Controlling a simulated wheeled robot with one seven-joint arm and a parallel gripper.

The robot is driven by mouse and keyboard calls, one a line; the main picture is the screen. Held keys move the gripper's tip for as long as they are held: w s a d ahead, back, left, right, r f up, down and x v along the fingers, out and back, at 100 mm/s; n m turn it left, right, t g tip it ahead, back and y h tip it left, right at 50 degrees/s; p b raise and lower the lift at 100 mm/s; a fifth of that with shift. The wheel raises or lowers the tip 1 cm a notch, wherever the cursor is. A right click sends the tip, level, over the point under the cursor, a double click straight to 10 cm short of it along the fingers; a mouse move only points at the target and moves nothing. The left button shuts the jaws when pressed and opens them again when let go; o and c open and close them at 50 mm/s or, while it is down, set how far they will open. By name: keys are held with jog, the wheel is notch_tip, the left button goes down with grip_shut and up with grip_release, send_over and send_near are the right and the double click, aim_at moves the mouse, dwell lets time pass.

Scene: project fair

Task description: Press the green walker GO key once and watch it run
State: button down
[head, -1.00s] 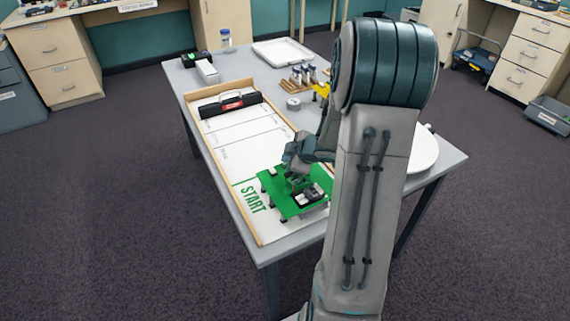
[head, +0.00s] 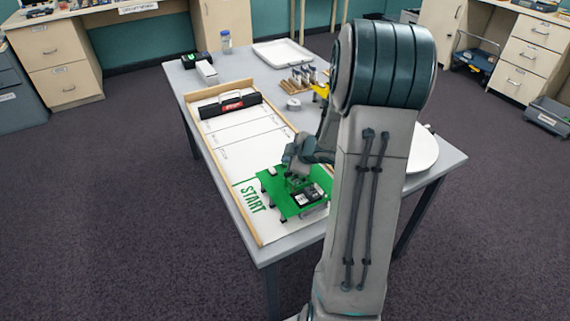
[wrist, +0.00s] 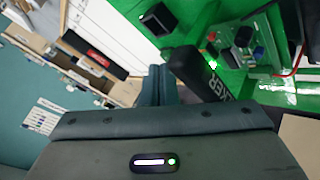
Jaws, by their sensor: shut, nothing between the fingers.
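The green walker (head: 272,190) stands on the white board at the START line, its flat green deck carrying a black and white module (head: 308,194). My gripper (head: 291,178) is shut and empty, low over the walker's deck; I cannot tell whether it touches. In the wrist view, the shut fingers (wrist: 160,82) are beside the green deck (wrist: 120,8), which carries a dark block (wrist: 158,18), a small lit green light and a circuit board with wires (wrist: 250,50). A dark bar (wrist: 215,85) with partly readable white lettering lies close to the fingers. I cannot pick out the GO key for certain.
The wooden-edged track (head: 213,172) runs away from START to a black bar (head: 230,106) at its far end. Small tools, a tape roll (head: 293,104), a white tray (head: 283,53) and a round white plate (head: 422,152) share the table. My arm hides the table's right middle.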

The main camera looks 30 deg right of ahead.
jog(key=shift+s+a+f, duration=0.1)
jog(key=shift+s+f, duration=0.2)
jog(key=shift+f, duration=0.3)
jog(key=shift+w+r+p, duration=0.25)
jog(key=shift+r+p, duration=0.5)
jog(key=shift+p, duration=0.05)
jog(key=shift+r, duration=0.15)
notch_tip(320, 180, up, 5)
jog(key=p, duration=0.5)
jog(key=shift+w, duration=0.1)
dwell(0.4)
